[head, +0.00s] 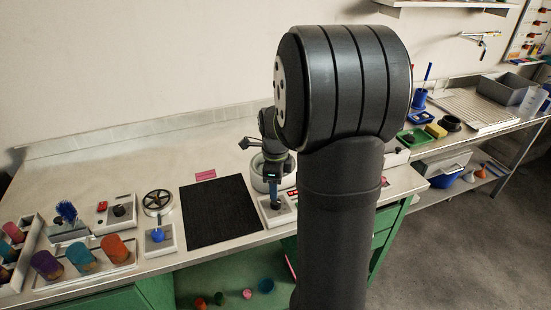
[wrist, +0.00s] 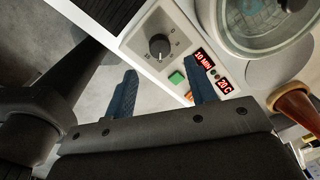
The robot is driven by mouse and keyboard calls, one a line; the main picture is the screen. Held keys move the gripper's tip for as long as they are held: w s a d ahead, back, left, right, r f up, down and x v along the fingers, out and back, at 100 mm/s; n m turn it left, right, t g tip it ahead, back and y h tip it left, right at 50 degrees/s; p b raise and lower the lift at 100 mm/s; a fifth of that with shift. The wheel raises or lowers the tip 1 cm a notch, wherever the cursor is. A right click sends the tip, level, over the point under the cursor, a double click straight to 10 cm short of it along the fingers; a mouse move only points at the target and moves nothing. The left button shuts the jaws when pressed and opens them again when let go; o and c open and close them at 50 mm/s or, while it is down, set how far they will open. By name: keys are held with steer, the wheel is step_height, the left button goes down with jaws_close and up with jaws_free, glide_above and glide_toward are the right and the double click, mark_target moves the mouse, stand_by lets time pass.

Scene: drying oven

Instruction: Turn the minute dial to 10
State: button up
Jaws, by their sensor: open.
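A black round dial (wrist: 160,47) sits on a white control panel (wrist: 146,25) with printed scale marks around it. A pale mark shows on the dial, but I cannot read exactly where it points. Beside it a red display reads "10 MIN" (wrist: 203,60), and another reads "20 C" (wrist: 224,84). My gripper (wrist: 162,64) is open and empty. Its two blue fingers are apart, with the dial beyond and between their tips, and I see no contact. In the head view my gripper (head: 273,190) is over the panel at the bench's front edge, hiding part of it.
A green button (wrist: 176,77) is near the dial. A round glass-topped vessel (wrist: 265,22) and a wooden-coloured handle (wrist: 292,104) are close by on the right. A black mat (head: 220,210) lies left of the panel. A blue-knobbed device (head: 159,236) stands further left.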

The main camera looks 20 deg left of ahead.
mark_target(275, 203)
step_height(275, 203, up, 11)
steer(key=shift+s, duration=0.3)
stand_by(0.4)
steer(key=f, duration=1.1)
steer(key=w+f, duration=0.1)
steer(key=f, duration=0.5)
steer(key=shift+f, duration=0.25)
